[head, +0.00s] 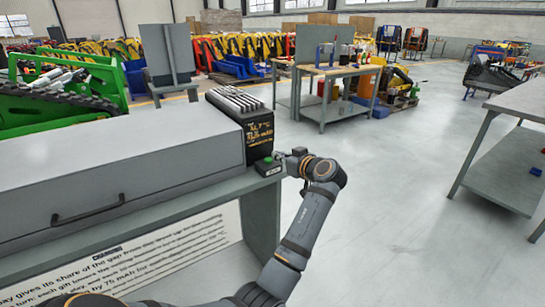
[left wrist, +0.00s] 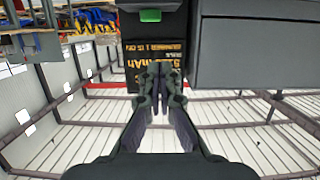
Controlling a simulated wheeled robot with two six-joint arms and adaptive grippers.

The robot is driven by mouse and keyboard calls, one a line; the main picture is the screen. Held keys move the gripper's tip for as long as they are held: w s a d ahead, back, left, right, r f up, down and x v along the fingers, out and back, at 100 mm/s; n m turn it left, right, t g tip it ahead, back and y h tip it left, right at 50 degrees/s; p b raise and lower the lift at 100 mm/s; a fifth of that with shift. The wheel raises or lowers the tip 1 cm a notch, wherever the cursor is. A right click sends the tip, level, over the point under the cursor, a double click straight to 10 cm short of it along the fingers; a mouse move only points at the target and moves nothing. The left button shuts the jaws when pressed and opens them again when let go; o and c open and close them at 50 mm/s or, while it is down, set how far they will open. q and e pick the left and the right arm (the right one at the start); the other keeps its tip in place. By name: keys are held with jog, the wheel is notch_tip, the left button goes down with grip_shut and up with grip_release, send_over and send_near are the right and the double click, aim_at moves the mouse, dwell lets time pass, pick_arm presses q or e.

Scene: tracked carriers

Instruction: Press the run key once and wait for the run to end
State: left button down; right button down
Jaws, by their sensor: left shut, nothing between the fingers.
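A green key (head: 268,160) sits on top of a small dark box at the bench's right end, in front of a black unit (head: 258,136) with amber text. The small label on the key's box is too small to read surely. In the left wrist view the green key (left wrist: 150,15) is at the top, beyond the fingertips. My left gripper (head: 281,155) is shut and empty, close to the key's right side; I cannot tell whether it touches. Its fingertips (left wrist: 157,76) overlap the black unit's amber text in the left wrist view. My right gripper is not in view.
A long grey cabinet (head: 120,160) with a black handle fills the left of the bench. A board with printed text (head: 140,260) hangs below it. A grey table (head: 510,150) stands at the right, and a workbench (head: 335,70) farther back. Open floor lies between.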

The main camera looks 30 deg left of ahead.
pick_arm(q)
jog(key=v, duration=0.3)
jog(key=shift+s+d+r, duration=0.15)
jog(key=shift+d, duration=0.1)
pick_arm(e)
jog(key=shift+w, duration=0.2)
